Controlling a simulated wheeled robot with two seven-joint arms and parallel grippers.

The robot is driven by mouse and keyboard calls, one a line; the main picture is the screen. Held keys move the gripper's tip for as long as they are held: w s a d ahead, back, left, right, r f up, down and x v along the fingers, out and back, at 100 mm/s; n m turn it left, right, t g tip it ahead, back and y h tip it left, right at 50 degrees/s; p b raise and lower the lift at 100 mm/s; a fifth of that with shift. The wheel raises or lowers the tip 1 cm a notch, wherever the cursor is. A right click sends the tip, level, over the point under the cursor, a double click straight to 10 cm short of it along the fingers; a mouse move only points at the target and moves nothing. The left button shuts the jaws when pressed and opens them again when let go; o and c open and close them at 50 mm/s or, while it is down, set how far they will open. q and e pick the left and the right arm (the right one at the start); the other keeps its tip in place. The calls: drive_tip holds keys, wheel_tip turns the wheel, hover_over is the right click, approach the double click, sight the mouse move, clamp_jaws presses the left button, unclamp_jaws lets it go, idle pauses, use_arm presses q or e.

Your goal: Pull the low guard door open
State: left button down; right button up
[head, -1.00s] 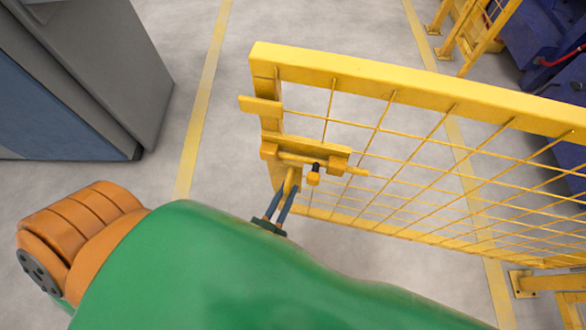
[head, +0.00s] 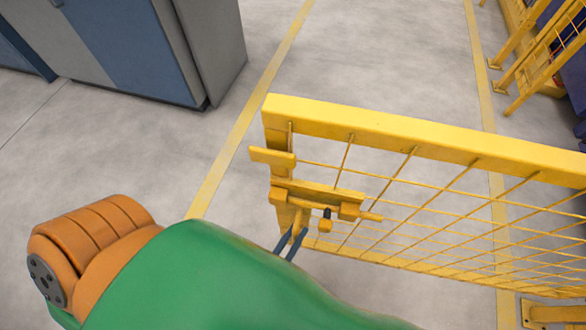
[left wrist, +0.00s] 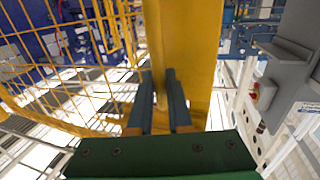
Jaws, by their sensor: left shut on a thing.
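The low guard door (head: 420,134) is a yellow frame with wire mesh, reaching from the middle to the right edge of the head view. Its free end is at the left, with a yellow latch and bolt (head: 318,194) on it. My left gripper (head: 293,240) has its dark fingers at a yellow upright piece below the latch, shut on what looks like the door's handle. In the left wrist view the fingers (left wrist: 163,100) lie against a broad yellow post (left wrist: 185,45); the gripped part is mostly hidden. My right gripper is not in view.
A grey and blue cabinet (head: 135,45) stands at the upper left. A yellow floor line (head: 250,110) runs between it and the door. Yellow fence parts (head: 520,60) stand at the upper right. Grey floor around the door's free end is clear.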

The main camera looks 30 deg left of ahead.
use_arm(q)
drive_tip(key=shift+s, duration=0.2)
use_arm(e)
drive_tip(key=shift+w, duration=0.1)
use_arm(q)
drive_tip(key=c, duration=0.8)
unclamp_jaws()
drive_tip(key=shift+c, duration=0.2)
drive_tip(key=s+b, duration=0.1)
drive_tip(key=s, duration=0.6)
drive_tip(key=shift+a, duration=0.3)
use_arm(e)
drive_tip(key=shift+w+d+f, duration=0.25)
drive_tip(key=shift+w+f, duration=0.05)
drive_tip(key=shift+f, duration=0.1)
